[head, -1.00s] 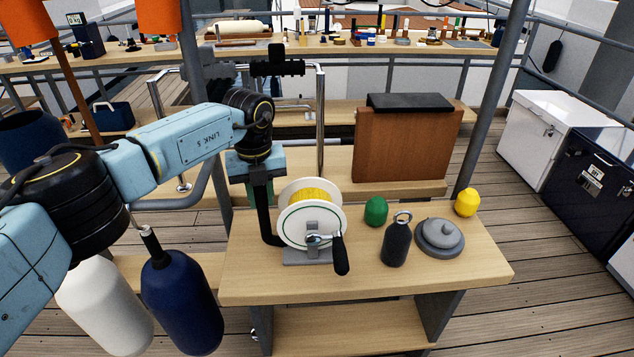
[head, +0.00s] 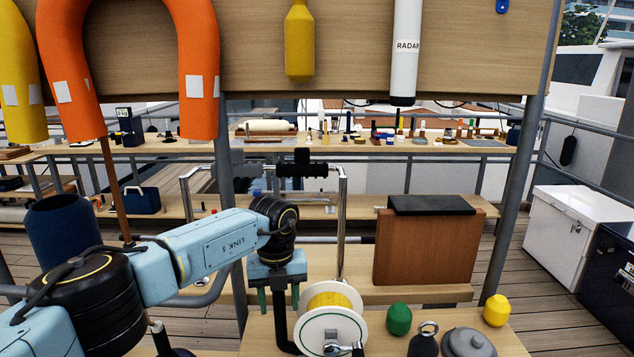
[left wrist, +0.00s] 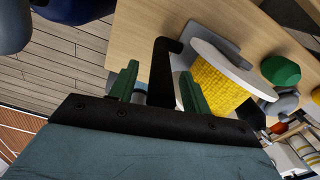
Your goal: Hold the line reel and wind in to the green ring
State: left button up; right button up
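The line reel (head: 332,326) stands on the near wooden table, with white flanges, yellow line and a crank (head: 345,349) at its front, cut by the lower picture edge. The reel's yellow line shows large in the left wrist view (left wrist: 217,84). A black bent handle (left wrist: 160,75) rises beside the reel. My left gripper (head: 279,299) points down at that handle; its green fingers (left wrist: 157,88) are apart, one on each side of the handle, with gaps visible. I see no green ring on the line. My right gripper is not in view.
A green float (head: 399,319), a dark weight with a ring (head: 423,341), a grey lidded disc (head: 468,343) and a yellow float (head: 497,310) stand right of the reel. A brown box (head: 428,248) stands behind. Orange and yellow floats hang above.

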pick_arm(q)
notch_tip(320, 180, up, 12)
jog(key=shift+r, duration=0.1)
dwell(0.6)
